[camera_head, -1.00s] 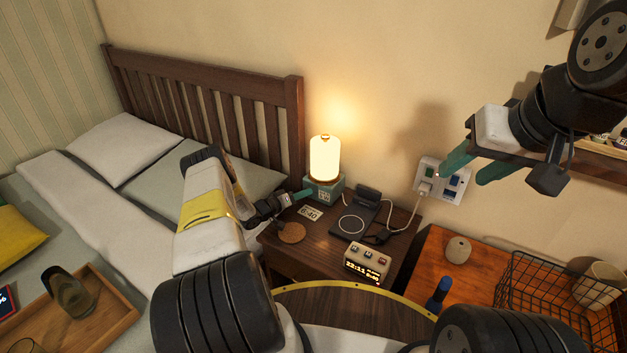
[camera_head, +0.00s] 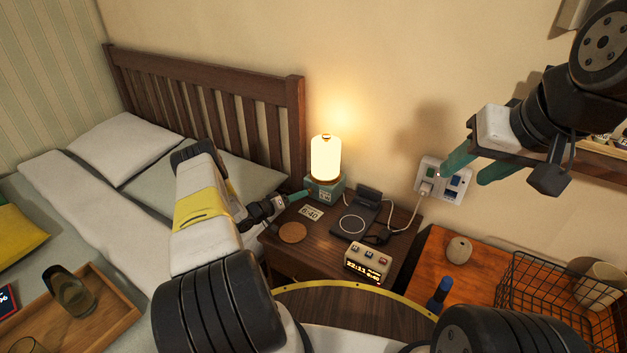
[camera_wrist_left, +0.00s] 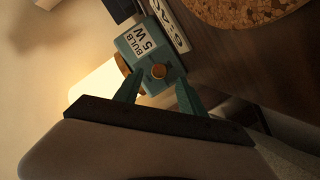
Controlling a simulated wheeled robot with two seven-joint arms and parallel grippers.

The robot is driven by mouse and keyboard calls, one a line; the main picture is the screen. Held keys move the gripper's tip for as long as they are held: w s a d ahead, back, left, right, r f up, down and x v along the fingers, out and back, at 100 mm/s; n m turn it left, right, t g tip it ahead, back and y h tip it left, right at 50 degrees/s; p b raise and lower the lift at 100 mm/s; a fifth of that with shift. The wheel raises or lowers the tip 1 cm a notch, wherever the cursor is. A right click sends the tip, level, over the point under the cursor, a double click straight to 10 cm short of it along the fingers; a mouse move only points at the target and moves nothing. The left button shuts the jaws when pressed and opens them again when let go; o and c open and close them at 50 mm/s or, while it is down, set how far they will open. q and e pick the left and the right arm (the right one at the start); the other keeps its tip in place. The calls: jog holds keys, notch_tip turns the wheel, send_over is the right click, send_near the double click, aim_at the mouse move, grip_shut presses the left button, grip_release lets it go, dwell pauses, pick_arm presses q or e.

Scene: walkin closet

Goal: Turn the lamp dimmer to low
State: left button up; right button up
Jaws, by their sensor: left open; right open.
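The lit lamp (camera_head: 325,158) stands on the nightstand's back left corner, its glowing white shade on a teal base (camera_head: 324,189). In the left wrist view the lamp base (camera_wrist_left: 141,50) carries a "BULB 5 W" label and a round brass dimmer knob (camera_wrist_left: 158,71). My left gripper (camera_head: 300,195) is open beside the lamp base. In the wrist view its two teal fingers (camera_wrist_left: 158,92) point at the knob, one to each side, apparently short of it. Any mark on the knob is too small to read. My right gripper (camera_head: 472,167) is open and empty, raised near the wall outlet.
The nightstand (camera_head: 322,234) also holds a "6:40" card (camera_head: 311,213), a cork coaster (camera_head: 292,233), a charging pad (camera_head: 353,222) with cable and a digital clock (camera_head: 367,263). The bed's headboard (camera_head: 215,105) stands left of the lamp. A wire basket (camera_head: 540,290) is at the right.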

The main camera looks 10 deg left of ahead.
pick_arm(q)
jog(key=shift+v, duration=2.25)
